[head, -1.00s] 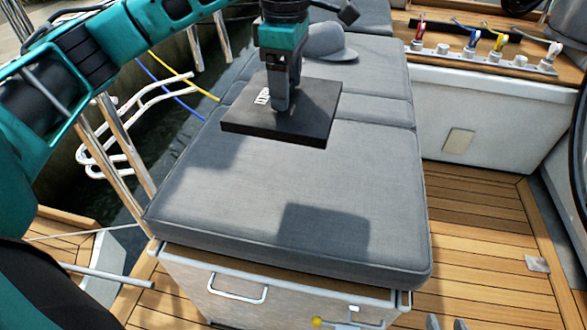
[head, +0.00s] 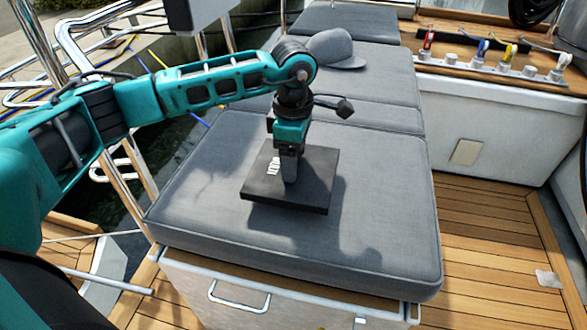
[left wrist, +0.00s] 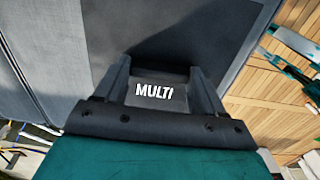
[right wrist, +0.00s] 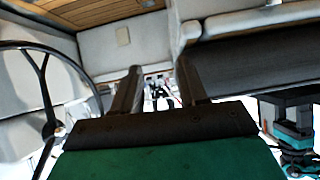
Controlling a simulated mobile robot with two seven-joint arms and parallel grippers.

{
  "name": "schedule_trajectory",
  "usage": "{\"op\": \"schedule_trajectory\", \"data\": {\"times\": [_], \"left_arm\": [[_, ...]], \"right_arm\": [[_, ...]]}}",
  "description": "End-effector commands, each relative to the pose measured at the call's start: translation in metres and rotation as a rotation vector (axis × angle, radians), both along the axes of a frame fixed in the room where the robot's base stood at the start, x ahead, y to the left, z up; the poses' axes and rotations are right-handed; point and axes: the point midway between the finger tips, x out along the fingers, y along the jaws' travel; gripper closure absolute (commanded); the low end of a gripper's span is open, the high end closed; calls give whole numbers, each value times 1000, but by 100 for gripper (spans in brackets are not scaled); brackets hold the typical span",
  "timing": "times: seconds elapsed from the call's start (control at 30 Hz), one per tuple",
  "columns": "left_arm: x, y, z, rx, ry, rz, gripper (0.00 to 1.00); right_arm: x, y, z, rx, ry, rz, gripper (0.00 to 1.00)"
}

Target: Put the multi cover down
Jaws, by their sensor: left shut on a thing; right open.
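The multi cover (head: 312,192) is a flat black plate with white lettering, level over the near grey cushion (head: 215,230). My left gripper (head: 289,178) points straight down and is shut on the cover. The cover's shadow lies close beside it; I cannot tell if it touches the cushion. In the left wrist view the cover (left wrist: 165,50) shows the word MULTI between the fingers (left wrist: 155,85). My right gripper (right wrist: 158,80) is open and empty in the right wrist view and is out of the head view.
A grey cap (head: 335,50) lies on the cushion farther back. A white console (head: 490,110) with coloured levers (head: 470,48) stands at the right. The near cushion is bare around the cover. Wooden deck (head: 490,240) runs along the right, with steel rails (head: 75,60) at the left.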

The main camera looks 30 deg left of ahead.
Motion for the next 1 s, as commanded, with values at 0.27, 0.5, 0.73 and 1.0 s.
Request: {"op": "schedule_trajectory", "data": {"times": [0.27,0.5,0.73,1.0], "left_arm": [[0,0,-34,0,1,-2,62],[0,0,-35,1,0,-1,62],[0,0,-36,1,1,-1,16],[0,0,-36,1,1,-1,5]], "right_arm": [[0,0,-6,-1,1,-1,57],[0,-1,-7,-1,1,-1,57],[0,-1,-8,-2,2,0,57],[-1,-2,-9,-5,2,2,57]]}}
